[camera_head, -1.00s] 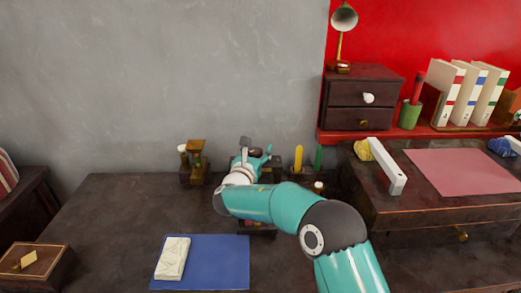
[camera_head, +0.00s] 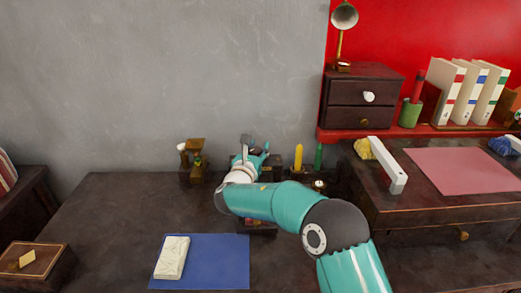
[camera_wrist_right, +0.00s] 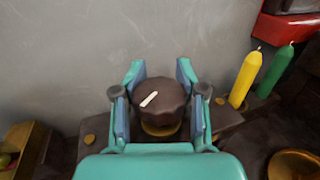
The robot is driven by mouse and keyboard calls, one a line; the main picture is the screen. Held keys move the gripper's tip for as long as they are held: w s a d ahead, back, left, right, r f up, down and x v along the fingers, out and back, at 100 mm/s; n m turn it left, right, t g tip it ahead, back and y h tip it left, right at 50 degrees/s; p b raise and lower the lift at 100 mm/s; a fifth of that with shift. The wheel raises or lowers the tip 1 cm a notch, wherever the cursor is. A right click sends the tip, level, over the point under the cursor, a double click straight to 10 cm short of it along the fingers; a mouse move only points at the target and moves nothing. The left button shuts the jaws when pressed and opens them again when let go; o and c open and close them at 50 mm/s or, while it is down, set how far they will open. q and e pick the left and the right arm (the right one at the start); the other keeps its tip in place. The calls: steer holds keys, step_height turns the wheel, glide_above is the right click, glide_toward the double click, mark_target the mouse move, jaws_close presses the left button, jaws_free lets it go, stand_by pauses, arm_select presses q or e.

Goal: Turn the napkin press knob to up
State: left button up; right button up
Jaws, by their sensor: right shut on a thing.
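The napkin press knob (camera_wrist_right: 165,112) is a dark brown, scalloped round knob with a white pointer line on top. In the right wrist view the line slants from lower left to upper right. A brass collar shows under the knob, on a dark base (camera_wrist_right: 224,114) with brass studs. My right gripper (camera_wrist_right: 160,100) has one teal finger on each side of the knob and is shut on it. In the head view my right gripper (camera_head: 252,155) is at the back of the desk, by the grey wall, and its hand and arm hide most of the press. My left gripper is in neither view.
A yellow candle (camera_head: 298,156) and a green candle (camera_head: 318,156) stand just right of the gripper. A dark wooden stand (camera_head: 193,162) is to its left. A white block (camera_head: 172,257) lies on a blue mat (camera_head: 222,262) in front.

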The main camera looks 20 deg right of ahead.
steer(key=shift+f+n+t+y+b, duration=0.25)
steer(key=shift+n+y+b, duration=0.2)
steer(key=shift+b, duration=0.3)
steer(key=shift+a+y+b, duration=0.1)
steer(key=shift+y+b, duration=0.25)
steer(key=shift+b, duration=0.1)
steer(key=n+t+y+b, duration=0.1)
steer(key=b, duration=0.1)
steer(key=n+t+y+b, duration=0.1)
steer(key=y+b, duration=0.1)
steer(key=shift+a+f+n+b, duration=0.15)
steer(key=shift+a+n+b, duration=0.05)
steer(key=shift+n+b, duration=0.2)
steer(key=y+b, duration=0.1)
steer(key=n+y+b, duration=0.1)
steer(key=b, duration=0.1)
steer(key=shift+w+a+n+y, duration=0.15)
steer(key=shift+a+n+y, duration=0.1)
steer(key=shift+y, duration=0.15)
steer(key=shift+r, duration=0.2)
steer(key=o, duration=0.7)
steer(key=shift+o, duration=1.3)
steer(key=shift+r, duration=0.1)
steer(key=shift+o, duration=0.2)
